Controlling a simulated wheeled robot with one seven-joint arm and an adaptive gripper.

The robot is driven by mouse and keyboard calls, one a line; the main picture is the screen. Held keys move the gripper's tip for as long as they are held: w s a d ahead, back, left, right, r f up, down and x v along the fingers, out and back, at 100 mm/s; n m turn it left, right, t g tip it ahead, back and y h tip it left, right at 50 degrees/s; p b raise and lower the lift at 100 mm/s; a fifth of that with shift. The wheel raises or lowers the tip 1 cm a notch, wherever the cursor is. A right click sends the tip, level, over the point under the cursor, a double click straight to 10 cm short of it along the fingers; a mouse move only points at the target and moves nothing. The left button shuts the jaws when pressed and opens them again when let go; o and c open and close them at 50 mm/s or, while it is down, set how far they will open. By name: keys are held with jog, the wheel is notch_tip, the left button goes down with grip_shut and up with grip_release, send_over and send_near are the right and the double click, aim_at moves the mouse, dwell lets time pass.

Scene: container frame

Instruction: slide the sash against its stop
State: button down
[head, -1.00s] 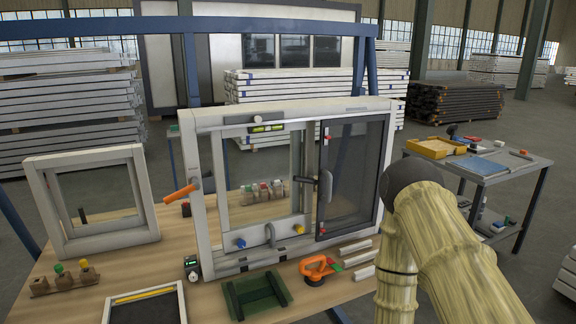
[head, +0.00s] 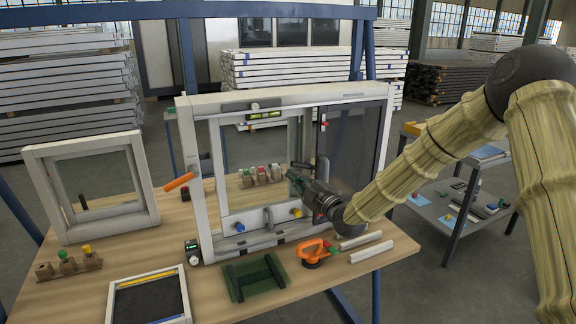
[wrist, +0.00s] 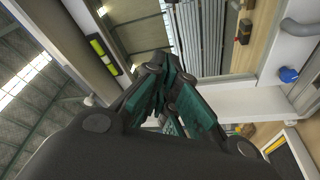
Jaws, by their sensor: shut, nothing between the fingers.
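A pale window frame (head: 203,190) stands upright on the wooden table. In its right half is a dark-edged, dark-glazed sash (head: 352,140), with red pieces on its left edge. A dark handle (head: 322,166) shows on that edge, partly hidden by my wrist. My gripper (head: 291,170) is shut and empty, just left of the sash's left edge and in front of the frame opening. I cannot tell whether it touches anything. In the wrist view, its dark and teal fingers (wrist: 160,66) come together. The stop cannot be made out for certain.
A blue knob (head: 240,227) and yellow knob (head: 296,212) sit on the lower rail. A spirit level (head: 265,116) sits at the top. A smaller frame (head: 95,190) stands left.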

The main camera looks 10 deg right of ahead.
jog(key=r+p+x, duration=0.1)
jog(key=p+x, duration=0.4)
jog(key=x, duration=0.6)
jog(key=shift+w+d+f+p, duration=0.1)
jog(key=shift+d+f+p, duration=0.15)
jog(key=shift+d+f, duration=0.25)
jog(key=shift+d+f+p, duration=0.25)
jog(key=shift+d+f, duration=0.05)
jog(key=shift+d, duration=0.45)
jog(key=shift+w+d+f+p, duration=0.1)
jog(key=shift+d+f+p, duration=0.15)
jog(key=shift+d+f, duration=0.25)
jog(key=shift+d, duration=0.2)
jog(key=d+b, duration=0.1)
jog(key=d, duration=0.1)
jog(key=w+d+b, duration=0.1)
jog(key=d, duration=0.1)
jog(key=shift+w+d+r+b, duration=0.1)
jog(key=shift+w+d+b, duration=0.05)
jog(key=shift+b, duration=0.25)
